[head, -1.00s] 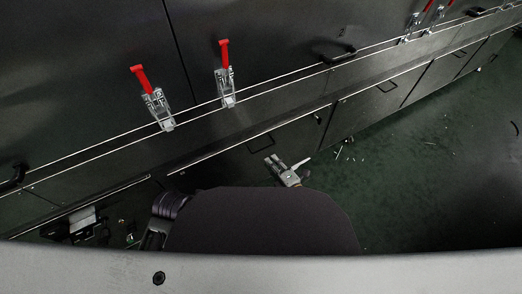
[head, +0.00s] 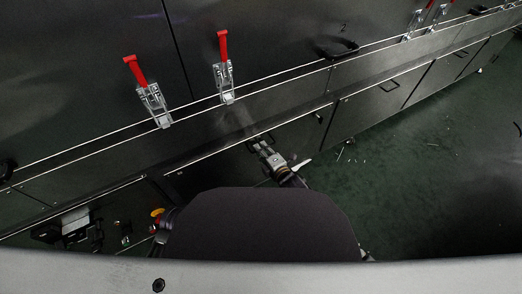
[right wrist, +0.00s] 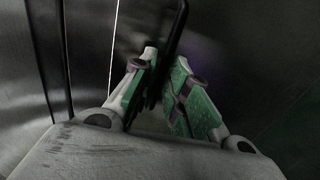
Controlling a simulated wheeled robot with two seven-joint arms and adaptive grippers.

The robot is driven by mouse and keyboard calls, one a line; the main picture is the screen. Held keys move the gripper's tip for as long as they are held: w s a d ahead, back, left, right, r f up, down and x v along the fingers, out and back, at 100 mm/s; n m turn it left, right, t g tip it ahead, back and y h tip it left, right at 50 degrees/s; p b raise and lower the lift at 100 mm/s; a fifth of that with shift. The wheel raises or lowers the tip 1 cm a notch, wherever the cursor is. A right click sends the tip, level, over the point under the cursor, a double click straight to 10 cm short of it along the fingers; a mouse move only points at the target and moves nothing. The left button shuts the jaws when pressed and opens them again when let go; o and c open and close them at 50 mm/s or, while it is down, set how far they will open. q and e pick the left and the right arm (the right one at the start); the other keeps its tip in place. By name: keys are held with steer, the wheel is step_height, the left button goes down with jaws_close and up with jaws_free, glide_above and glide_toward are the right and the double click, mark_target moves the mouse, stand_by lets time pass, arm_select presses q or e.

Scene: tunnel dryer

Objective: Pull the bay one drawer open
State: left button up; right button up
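The dark drawer handle (head: 258,139) is a bar on the front of a low black drawer (head: 215,163) in the middle of the head view. I cannot read a bay label on that drawer, which looks flush with its neighbours. My right gripper (head: 265,148) is at this handle. In the right wrist view, its green-padded fingers (right wrist: 163,75) are closed in on both sides of the black handle bar (right wrist: 174,35), with little gap showing. My left gripper is not in view.
Red-handled toggle clamps (head: 150,90) line the panels above, with another black handle (head: 338,47) to their right. More low drawers (head: 400,85) run off right. Open green floor (head: 420,150) lies to the right.

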steer(key=shift+w+a, duration=0.2)
steer(key=shift+w, duration=0.15)
jaws_close()
steer(key=shift+f, duration=0.1)
